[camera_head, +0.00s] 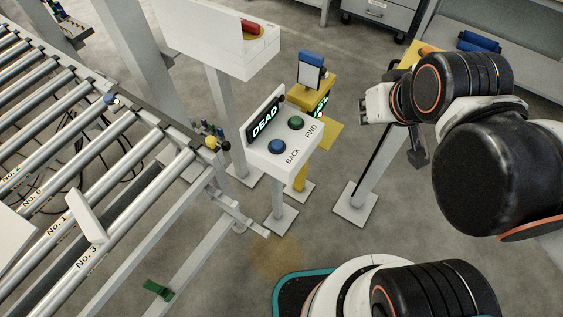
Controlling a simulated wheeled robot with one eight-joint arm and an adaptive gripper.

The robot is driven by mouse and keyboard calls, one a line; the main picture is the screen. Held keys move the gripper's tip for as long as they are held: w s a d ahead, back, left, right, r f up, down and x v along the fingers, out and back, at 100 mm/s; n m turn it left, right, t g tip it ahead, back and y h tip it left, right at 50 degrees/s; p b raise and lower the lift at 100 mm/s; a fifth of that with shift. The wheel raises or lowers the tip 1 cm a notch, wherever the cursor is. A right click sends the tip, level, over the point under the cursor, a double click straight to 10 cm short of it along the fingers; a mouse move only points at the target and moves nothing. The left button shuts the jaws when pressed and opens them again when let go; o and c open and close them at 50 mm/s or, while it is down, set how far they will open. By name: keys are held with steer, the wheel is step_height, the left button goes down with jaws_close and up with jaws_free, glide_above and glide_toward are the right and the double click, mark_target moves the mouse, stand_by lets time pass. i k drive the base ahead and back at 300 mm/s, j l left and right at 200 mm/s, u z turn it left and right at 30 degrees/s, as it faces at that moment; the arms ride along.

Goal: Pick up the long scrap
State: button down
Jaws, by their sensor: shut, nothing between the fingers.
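I cannot make out a long scrap for certain in this view. A small green piece (157,289) lies low at the lower left, by the conveyor's leg rail. A white slanted piece (86,217) sits on the rollers near the labels "No. 1" and "No. 3". My gripper (366,104) is at the upper right, shut and empty, pointing left. It is well apart from both pieces and close to a slanted grey post.
A roller conveyor (110,130) fills the left. A control box (283,140) shows "DEAD", with green FWD and blue BACK buttons. A white post-mounted box (225,40) holds something red. A yellow stand (315,95) is behind. Open floor (320,235) lies in front of the control box.

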mark_target(88, 222)
steer(key=u, duration=2.2)
steer(key=j+z, duration=0.25)
steer(key=z, duration=0.15)
steer(key=k+j+z, duration=0.15)
steer(key=z, duration=0.2)
steer(key=k+j+z, duration=0.1)
steer(key=j+z, duration=0.3)
steer(key=k+j+z, duration=0.1)
steer(key=z, duration=0.3)
steer(key=i+l+z, duration=0.15)
steer(key=k+j+u, duration=0.15)
